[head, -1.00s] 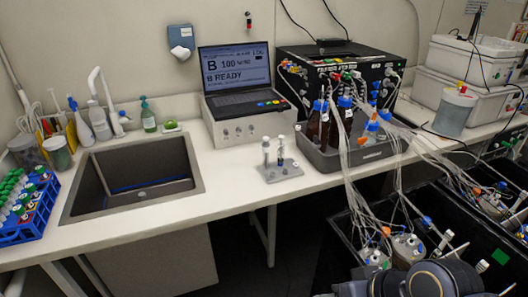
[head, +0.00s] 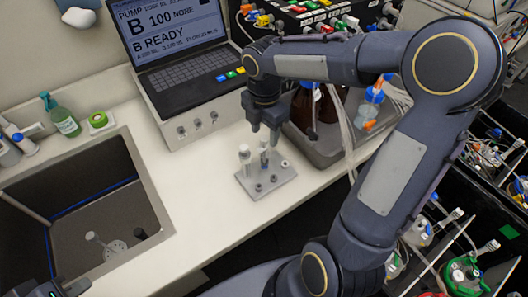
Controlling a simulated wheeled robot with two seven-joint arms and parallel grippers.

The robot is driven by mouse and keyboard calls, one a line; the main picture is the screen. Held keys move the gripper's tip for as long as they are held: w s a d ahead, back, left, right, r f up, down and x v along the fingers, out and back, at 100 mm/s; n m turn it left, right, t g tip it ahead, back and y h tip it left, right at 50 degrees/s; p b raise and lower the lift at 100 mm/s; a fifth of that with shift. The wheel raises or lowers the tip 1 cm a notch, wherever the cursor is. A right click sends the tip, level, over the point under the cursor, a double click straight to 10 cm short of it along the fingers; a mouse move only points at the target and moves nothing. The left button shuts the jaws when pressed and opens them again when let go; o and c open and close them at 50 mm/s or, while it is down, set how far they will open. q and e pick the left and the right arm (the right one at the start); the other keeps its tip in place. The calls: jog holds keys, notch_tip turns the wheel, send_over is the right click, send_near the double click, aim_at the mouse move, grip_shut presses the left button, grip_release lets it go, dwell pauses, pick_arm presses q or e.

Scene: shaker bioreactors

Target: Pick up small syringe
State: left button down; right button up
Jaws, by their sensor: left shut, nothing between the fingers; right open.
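A small grey stand (head: 278,178) on the white counter holds two upright syringes. The right one is slimmer with a bluish body (head: 264,160) and looks like the small syringe. The left one has a white top (head: 244,157). My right gripper (head: 264,136) points down, open, with its fingertips just above the slimmer syringe. It appears apart from it, though the exact gap is hard to tell. My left gripper (head: 52,288) shows only partly at the bottom left corner, shut and empty, far from the stand.
A laptop-topped pump unit (head: 190,125) stands behind the stand. A grey tray (head: 322,150) with brown bottles and tubing is close on its right. The sink (head: 128,222) lies to the left. The counter in front of the stand is clear.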

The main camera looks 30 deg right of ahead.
aim_at(264, 146)
jog(key=f, duration=0.5)
jog(key=shift+s+a+p, duration=0.25)
jog(key=shift+s+p, duration=0.1)
jog(key=shift+r, duration=0.1)
grip_shut()
